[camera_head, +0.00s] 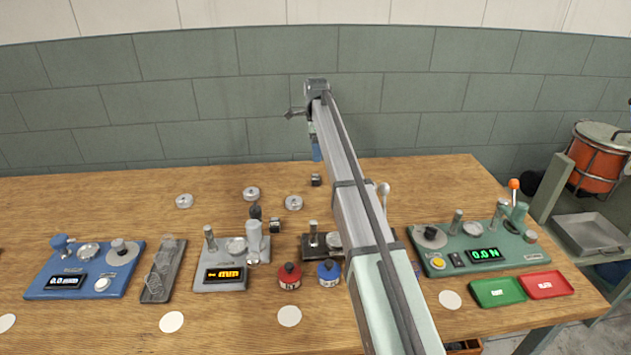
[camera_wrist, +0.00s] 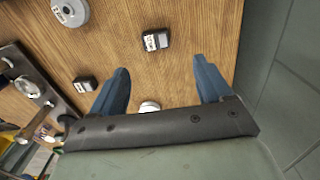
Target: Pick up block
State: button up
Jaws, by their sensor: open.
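Two small dark blocks are on the wooden bench. One block (camera_head: 316,180) stands near the back, below my gripper; in the wrist view this block (camera_wrist: 156,39) has a pale label and lies just beyond the fingertips, in line with the gap. Another dark block (camera_head: 275,225) stands closer to the front; a dark block (camera_wrist: 85,84) also shows beside the left finger in the wrist view. My gripper (camera_wrist: 160,64) is open with blue fingers and nothing between its tips. In the head view, my gripper (camera_head: 317,150) is mostly hidden by my arm.
Several silver discs (camera_head: 293,202) lie near the blocks. Instruments line the front: a blue gauge (camera_head: 62,282), a grey one (camera_head: 218,286) and a green one (camera_head: 440,266). Red (camera_head: 289,282) and blue (camera_head: 328,265) bottles stand near the middle. A tiled wall (camera_head: 200,90) rises behind.

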send_over(316, 177)
jog(key=f, duration=0.4)
jog(key=shift+w+f, duration=0.35)
jog(key=shift+s+f, duration=0.2)
jog(key=shift+f, duration=1.15)
jog(key=shift+s+f, duration=0.15)
jog(key=shift+f, duration=1.15)
jog(key=shift+c, duration=0.3)
jog(key=c, duration=1.3)
jog(key=shift+o, duration=0.2)
